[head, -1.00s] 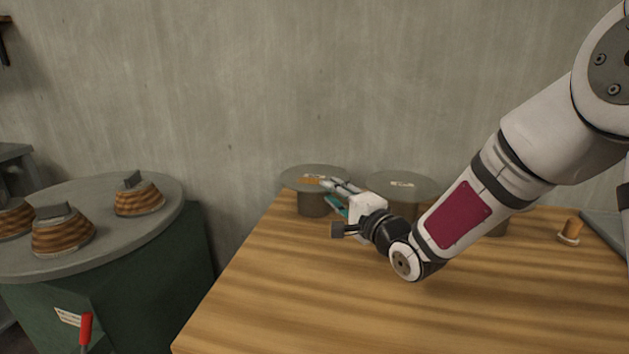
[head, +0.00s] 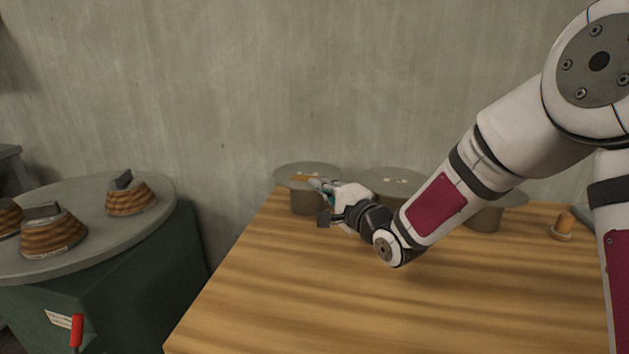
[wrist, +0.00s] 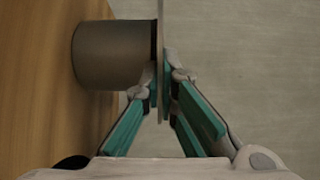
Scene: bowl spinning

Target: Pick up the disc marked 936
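A round grey disc (head: 318,172) lies flat on a short dark pedestal (head: 305,203) at the back left of the wooden table. It has an orange-brown mark on top; I cannot read a number. My gripper (head: 317,183) is at the disc's near right edge. In the wrist view the disc (wrist: 163,20) shows edge-on between the fingertips, one finger above and one below, and my gripper (wrist: 162,78) looks shut on its rim. The pedestal (wrist: 108,55) shows beside the lower finger. The disc still appears at the pedestal top; any small gap is unclear.
A second disc (head: 400,174) with a white label stands to the right, and a third (head: 515,199) is partly behind my arm. A small wooden peg (head: 563,222) is at the table's right. A round grey turntable (head: 88,190) stands left of the table (head: 290,300).

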